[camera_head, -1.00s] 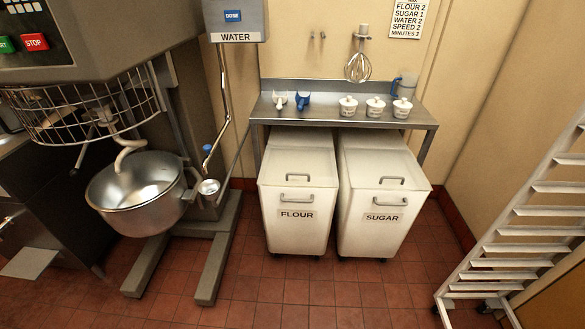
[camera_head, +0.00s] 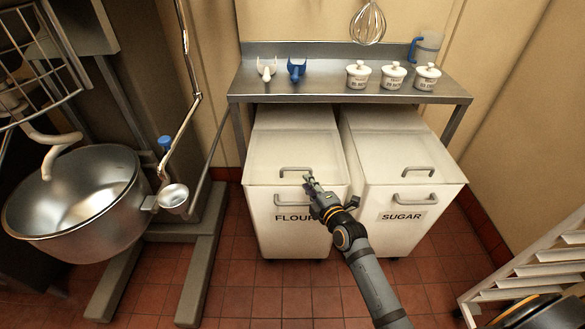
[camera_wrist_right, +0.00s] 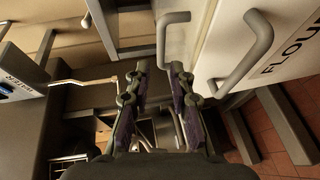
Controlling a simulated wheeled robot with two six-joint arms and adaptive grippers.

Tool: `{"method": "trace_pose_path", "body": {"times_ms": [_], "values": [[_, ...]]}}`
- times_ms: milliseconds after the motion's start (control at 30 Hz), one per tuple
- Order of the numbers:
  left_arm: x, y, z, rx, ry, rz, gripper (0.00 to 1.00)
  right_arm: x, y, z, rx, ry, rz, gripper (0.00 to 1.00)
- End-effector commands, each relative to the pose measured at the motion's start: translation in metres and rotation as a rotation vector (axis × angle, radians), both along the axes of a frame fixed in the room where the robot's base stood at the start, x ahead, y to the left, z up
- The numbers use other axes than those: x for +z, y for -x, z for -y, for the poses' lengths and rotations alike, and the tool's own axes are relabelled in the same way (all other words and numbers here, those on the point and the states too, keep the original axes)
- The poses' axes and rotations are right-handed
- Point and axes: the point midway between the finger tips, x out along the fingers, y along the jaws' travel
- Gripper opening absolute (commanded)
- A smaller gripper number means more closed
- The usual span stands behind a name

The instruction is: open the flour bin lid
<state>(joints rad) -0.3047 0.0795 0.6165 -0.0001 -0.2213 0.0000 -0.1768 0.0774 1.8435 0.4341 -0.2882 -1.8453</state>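The flour bin (camera_head: 285,225) is a white bin with its pale lid (camera_head: 285,145) lying shut. A grey handle (camera_head: 295,170) stands on the lid near its front edge. In the right wrist view my gripper (camera_wrist_right: 157,72) is open and empty. The lid handle (camera_wrist_right: 165,38) and the bin's front handle (camera_wrist_right: 245,55) show beyond and beside its fingertips. My left gripper is not in view.
The sugar bin (camera_head: 405,215) stands close on the right. A steel table (camera_head: 335,90) with white pots and scoops overhangs the bins' rear. A mixer bowl (camera_head: 75,200) stands on the left, and a white rack (camera_head: 545,260) at lower right.

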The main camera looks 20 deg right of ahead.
Motion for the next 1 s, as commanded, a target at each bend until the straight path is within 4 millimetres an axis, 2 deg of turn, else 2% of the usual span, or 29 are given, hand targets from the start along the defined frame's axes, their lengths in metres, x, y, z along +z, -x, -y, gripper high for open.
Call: {"method": "trace_pose_path", "body": {"times_ms": [167,300,433,600,833,1000], "values": [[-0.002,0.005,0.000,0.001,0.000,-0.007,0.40,-0.005,-0.035,-0.004,-0.001,-0.003,0.002,0.22],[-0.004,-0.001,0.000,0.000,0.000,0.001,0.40,-0.011,-0.064,-0.008,-0.002,-0.003,0.002,0.22],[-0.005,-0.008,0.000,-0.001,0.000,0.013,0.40,-0.015,-0.084,-0.010,-0.001,-0.003,0.000,0.22],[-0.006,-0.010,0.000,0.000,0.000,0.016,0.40,-0.017,-0.094,-0.012,-0.001,-0.002,-0.001,0.22],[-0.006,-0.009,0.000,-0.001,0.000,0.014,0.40,-0.017,-0.095,-0.012,-0.001,-0.002,-0.001,0.22],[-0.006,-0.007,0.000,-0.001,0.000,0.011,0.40,-0.017,-0.095,-0.012,-0.001,-0.002,-0.001,0.01]]}}
